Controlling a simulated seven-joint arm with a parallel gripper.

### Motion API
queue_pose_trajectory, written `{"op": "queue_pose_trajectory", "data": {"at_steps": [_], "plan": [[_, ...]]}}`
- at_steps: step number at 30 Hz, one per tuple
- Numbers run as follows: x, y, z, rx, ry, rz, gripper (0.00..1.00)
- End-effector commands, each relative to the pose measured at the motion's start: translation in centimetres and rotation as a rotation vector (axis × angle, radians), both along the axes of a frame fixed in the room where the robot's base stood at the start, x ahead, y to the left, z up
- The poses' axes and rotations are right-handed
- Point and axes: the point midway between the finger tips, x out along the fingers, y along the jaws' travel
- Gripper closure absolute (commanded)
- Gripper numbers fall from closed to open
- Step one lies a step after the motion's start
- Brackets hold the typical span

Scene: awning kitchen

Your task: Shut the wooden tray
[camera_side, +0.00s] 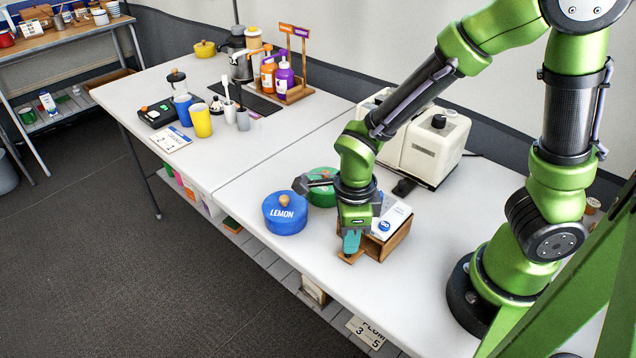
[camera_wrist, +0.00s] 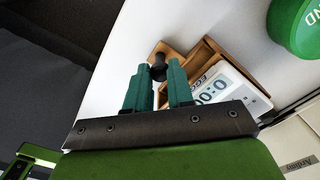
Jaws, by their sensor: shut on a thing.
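The wooden tray (camera_wrist: 168,50) is the sliding part of a small wooden box (camera_wrist: 208,46). Its front stands out from the box, so it is partly open. In the side view the tray (camera_side: 347,259) shows low beside the fingers, and the box (camera_side: 398,238) is partly behind my gripper. My gripper (camera_wrist: 160,68) has teal fingers, shut on the tray's dark round knob (camera_wrist: 158,72). In the side view my gripper (camera_side: 351,243) points down at the tray. The fingers and palm hide part of the tray and box.
A white egg timer (camera_wrist: 222,88) lies on the box. A cream appliance (camera_side: 425,140) stands behind. The table's front edge is close; bare tabletop (camera_side: 455,215) lies right of the box.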

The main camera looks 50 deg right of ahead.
Motion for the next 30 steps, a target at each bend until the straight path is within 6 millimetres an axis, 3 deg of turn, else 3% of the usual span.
{"op": "queue_pose_trajectory", "data": {"at_steps": [5,6,11,22,30], "plan": [[0.0,-0.6,0.0,-0.008,0.002,-0.008,1.00],[0.0,-0.6,0.0,-0.008,0.002,-0.008,0.76],[0.0,-0.6,0.0,-0.008,0.003,-0.008,0.52],[0.1,0.2,0.0,-0.008,-0.001,-0.005,0.52],[0.1,4.8,0.0,-0.004,-0.001,0.002,0.52]]}}
